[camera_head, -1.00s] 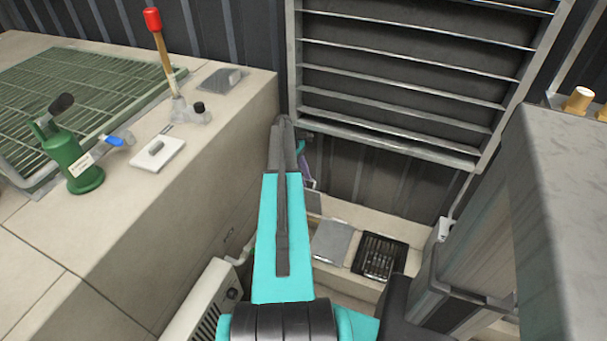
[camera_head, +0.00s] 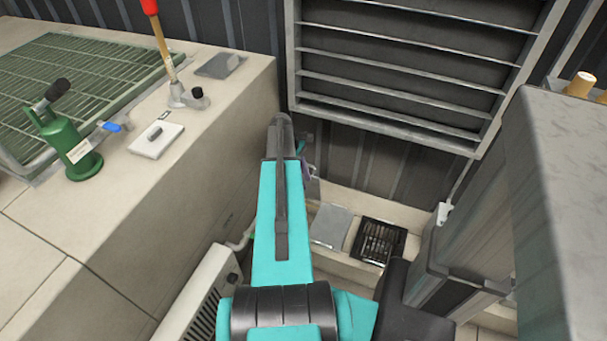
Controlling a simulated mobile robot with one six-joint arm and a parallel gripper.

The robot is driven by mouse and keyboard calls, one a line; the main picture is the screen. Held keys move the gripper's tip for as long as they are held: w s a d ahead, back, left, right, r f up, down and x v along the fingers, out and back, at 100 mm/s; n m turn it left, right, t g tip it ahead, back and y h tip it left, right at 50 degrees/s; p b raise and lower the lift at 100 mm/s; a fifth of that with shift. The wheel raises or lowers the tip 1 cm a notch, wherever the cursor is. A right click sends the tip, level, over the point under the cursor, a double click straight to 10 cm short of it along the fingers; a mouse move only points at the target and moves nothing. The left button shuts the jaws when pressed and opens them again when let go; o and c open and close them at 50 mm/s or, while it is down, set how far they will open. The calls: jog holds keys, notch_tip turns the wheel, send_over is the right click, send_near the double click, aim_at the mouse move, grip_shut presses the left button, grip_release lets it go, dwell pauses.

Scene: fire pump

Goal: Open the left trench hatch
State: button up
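In the head view, a flat grey plate (camera_head: 331,226) lies low on the pale trench ledge below the louvred panel. It is the left one of two covers there and looks closed; I take it to be the left trench hatch. A black slatted grate (camera_head: 378,241) lies just right of it. My teal arm reaches up the middle of the picture, left of the plate. My gripper (camera_head: 311,176) is mostly hidden behind the arm; only a small purple-grey part shows, above and left of the plate. Its fingers cannot be made out.
A pale plinth at left carries a green grating (camera_head: 60,85), a green hand pump (camera_head: 68,148) and a red-topped lever (camera_head: 160,40). A louvred panel (camera_head: 400,75) hangs above the trench. A grey cabinet (camera_head: 560,190) stands at right, a white heater (camera_head: 200,300) at lower left.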

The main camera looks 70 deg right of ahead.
jog(key=shift+s+a+r, duration=0.1)
jog(key=shift+s+a, duration=0.15)
jog(key=shift+a, duration=0.3)
jog(key=shift+s+a, duration=0.2)
jog(key=shift+a, duration=0.35)
